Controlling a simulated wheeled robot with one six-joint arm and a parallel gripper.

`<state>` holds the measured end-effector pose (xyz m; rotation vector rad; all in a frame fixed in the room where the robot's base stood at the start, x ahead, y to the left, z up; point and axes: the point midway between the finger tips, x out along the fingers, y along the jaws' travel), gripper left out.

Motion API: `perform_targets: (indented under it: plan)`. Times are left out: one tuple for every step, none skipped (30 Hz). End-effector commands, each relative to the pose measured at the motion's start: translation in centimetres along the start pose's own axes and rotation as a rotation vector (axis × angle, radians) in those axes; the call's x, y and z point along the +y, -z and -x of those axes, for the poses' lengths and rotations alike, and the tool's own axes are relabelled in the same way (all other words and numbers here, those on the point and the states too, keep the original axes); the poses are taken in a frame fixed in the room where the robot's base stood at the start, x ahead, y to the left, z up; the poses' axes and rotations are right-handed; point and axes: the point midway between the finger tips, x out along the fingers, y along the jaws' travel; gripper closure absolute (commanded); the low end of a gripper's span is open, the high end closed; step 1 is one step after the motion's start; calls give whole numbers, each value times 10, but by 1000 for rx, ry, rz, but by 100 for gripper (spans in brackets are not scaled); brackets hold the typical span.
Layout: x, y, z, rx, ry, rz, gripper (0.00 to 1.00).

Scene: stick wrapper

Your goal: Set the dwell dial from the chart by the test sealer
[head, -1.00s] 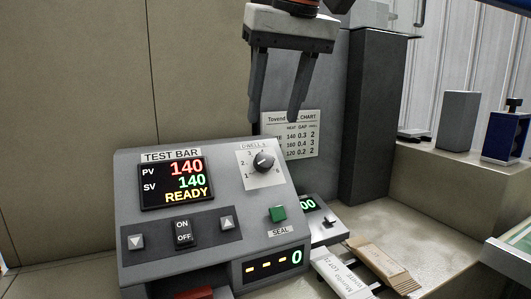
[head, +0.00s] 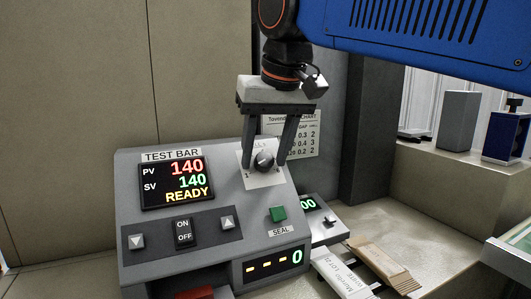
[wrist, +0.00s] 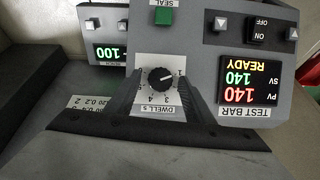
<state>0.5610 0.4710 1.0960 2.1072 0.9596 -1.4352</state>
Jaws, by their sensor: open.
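The grey test sealer (head: 130,240) shows PV 140, SV 140 and READY. Its black dwell dial (head: 263,161) sits on a white numbered plate at the upper right of the panel. In the wrist view, upside down, the dial (wrist: 161,78) has a pale mark that seems to point toward 1. My gripper (head: 267,158) is open, its fingers reaching down around the dial area; whether they touch it I cannot tell. In the wrist view the fingers stand on either side of the dial plate. The chart (head: 303,133) hangs behind, partly hidden by my gripper; visible last-column values are 2, 3, 2.
A green seal button (head: 278,213) lies below the dial, and an ON/OFF switch (head: 183,232) at lower left. A small unit with a green display (head: 310,207) and paper packets (head: 378,262) are to the right. A dark column (head: 365,150) stands behind.

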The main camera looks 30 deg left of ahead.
Motion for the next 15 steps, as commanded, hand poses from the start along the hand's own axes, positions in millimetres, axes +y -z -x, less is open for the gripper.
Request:
perform_targets:
  plan:
    - [0, 0, 0, 0, 0, 0, 52]
    - [0, 0, 0, 0, 0, 0, 57]
    - [0, 0, 0, 0, 0, 0, 66]
    - [0, 0, 0, 0, 0, 0, 74]
    - [0, 0, 0, 0, 0, 0, 81]
    - [0, 0, 0, 0, 0, 0, 90]
    - [0, 0, 0, 0, 0, 0, 93]
    - [0, 0, 0, 0, 0, 0, 93]
    - [0, 0, 0, 0, 0, 0, 93]
    - [0, 0, 0, 0, 0, -1, 93]
    - [0, 0, 0, 0, 0, -2, 93]
    - [0, 0, 0, 0, 1, -4, 93]
    - [0, 0, 0, 0, 3, -8, 93]
    - [0, 0, 0, -1, 4, -12, 93]
    - [1, 0, 0, -1, 7, -19, 93]
